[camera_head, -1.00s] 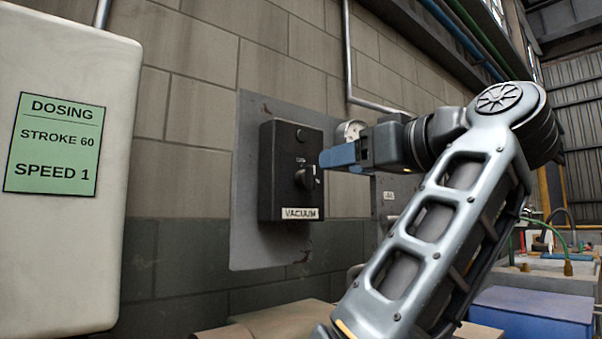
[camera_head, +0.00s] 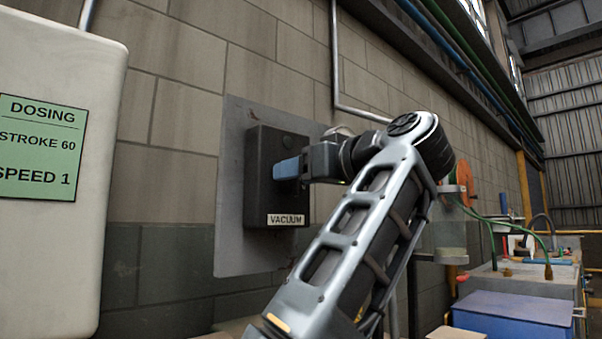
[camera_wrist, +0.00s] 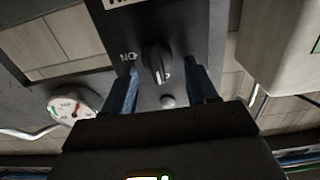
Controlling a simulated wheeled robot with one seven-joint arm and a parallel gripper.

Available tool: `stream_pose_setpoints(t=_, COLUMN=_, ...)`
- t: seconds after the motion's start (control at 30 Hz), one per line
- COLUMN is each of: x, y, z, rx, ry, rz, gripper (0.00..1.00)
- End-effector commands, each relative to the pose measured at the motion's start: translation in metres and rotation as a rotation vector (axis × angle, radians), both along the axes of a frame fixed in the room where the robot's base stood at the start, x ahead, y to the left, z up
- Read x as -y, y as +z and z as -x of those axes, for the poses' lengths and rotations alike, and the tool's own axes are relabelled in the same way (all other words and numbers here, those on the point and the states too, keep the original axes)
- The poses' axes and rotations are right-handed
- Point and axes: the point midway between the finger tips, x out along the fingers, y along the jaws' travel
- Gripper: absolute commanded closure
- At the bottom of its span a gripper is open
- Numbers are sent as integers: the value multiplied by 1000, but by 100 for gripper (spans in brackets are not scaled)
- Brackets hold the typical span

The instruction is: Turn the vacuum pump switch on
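The black switch box (camera_head: 264,195) with a "VACUUM" label (camera_head: 288,220) is on a grey wall plate (camera_head: 230,240). My gripper's blue fingers (camera_head: 287,168) are at the box's front face in the head view and hide the knob there. The wrist view looks upside down. In it the black rotary knob (camera_wrist: 157,62) shows between my gripper's two fingers (camera_wrist: 162,72), which are apart, one on each side, with visible gaps. The knob's white mark is at its lower end, towards a round grey button (camera_wrist: 167,101). "ON" lettering (camera_wrist: 128,57) is left of the knob, inverted.
A round gauge (camera_wrist: 74,104) is beside the box. A white dosing tank (camera_head: 60,250) with a green sign (camera_head: 38,148) stands at the left. A metal pipe (camera_head: 336,60) runs along the brick wall. A blue box (camera_head: 515,318) is at lower right.

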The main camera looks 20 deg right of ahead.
Motion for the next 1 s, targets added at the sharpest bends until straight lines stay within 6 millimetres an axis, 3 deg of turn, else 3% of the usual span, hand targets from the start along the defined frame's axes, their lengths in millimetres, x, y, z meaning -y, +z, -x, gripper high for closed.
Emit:
stream_pose_setpoints(t=0.07, x=0, y=0, z=0, rx=0, ry=0, rz=0, gripper=49)
stream_pose_setpoints(t=0.57, x=0, y=0, z=0, rx=0, ry=0, rz=0, gripper=97)
stream_pose_setpoints(t=1.0, x=2, y=1, z=0, rx=-32, ry=-1, rz=-93, gripper=97)
